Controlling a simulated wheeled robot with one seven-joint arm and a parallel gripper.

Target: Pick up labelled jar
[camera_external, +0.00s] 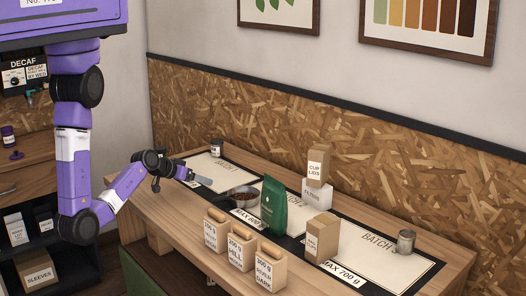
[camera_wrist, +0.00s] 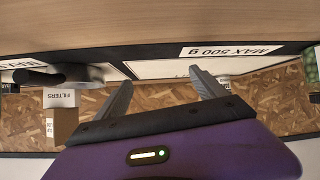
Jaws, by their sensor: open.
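A small dark jar with a pale label (camera_external: 217,148) stands at the far left end of the wooden bench, near the wall. A small pale-fronted item (camera_wrist: 223,82), partly behind the right finger in the wrist view, may be this jar. My gripper (camera_external: 202,180) is over the left part of the bench, in front of the jar and apart from it. In the wrist view its two fingers (camera_wrist: 162,82) are spread with nothing between them. A grey tin or jar (camera_external: 406,241) stands at the bench's right end; I see no clear label on it.
A dark bowl of beans (camera_external: 238,194), a green pouch (camera_external: 274,207) and labelled bins (camera_external: 242,246) stand right of my gripper. A cup lids box (camera_external: 316,166) sits on a filters box (camera_external: 317,194). The wrist view is upside down and also shows a greenish container (camera_wrist: 312,68).

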